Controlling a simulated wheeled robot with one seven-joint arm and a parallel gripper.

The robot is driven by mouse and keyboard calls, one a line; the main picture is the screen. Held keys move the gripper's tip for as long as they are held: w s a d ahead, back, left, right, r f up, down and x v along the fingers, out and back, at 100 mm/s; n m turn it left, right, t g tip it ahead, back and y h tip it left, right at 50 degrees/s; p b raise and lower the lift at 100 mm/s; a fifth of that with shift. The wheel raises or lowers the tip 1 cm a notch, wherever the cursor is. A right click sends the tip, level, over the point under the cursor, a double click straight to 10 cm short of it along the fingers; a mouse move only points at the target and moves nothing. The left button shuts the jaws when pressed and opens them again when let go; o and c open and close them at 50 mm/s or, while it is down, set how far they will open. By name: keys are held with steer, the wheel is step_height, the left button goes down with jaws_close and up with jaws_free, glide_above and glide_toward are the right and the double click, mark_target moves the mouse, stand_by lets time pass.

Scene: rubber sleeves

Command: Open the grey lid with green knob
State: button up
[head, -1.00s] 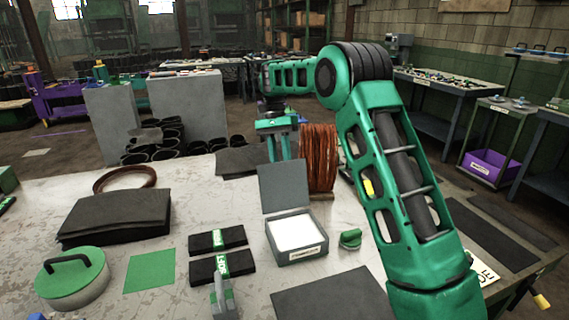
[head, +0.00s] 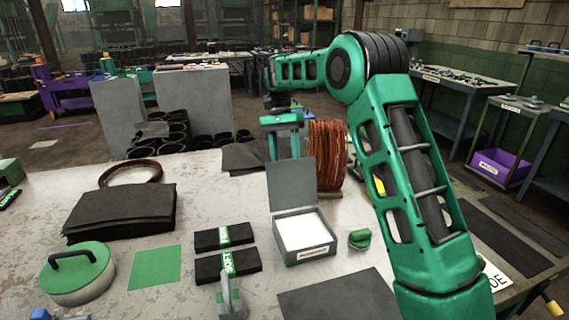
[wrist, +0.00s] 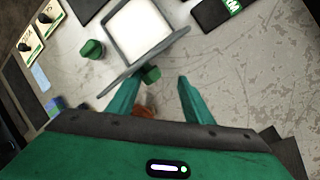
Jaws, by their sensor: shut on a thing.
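The grey box (head: 305,252) stands on the table in the head view, with its white inside showing. Its grey lid (head: 292,185) is raised, roughly upright at the back edge. In the wrist view the lid (wrist: 118,78) shows nearly edge-on, with the green knob (wrist: 151,74) on its outer face. The knob is hidden behind the lid in the head view. My gripper (wrist: 160,77) is behind the lid, shut on the knob, which sits close to the left finger. In the head view the fingertips are hidden by the lid.
A small green piece (head: 360,238) lies right of the box. Black strips (head: 225,237) with green labels lie left of it. A copper-coloured coil (head: 328,155) stands close behind the lid. A green-lidded round pot (head: 78,285) is at the left front.

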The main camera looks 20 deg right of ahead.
steer(key=shift+s+a+f, duration=0.1)
steer(key=shift+s+f, duration=0.35)
steer(key=shift+f, duration=0.15)
steer(key=v, duration=1.2)
steer(key=shift+w, duration=0.15)
steer(key=shift+r, duration=0.1)
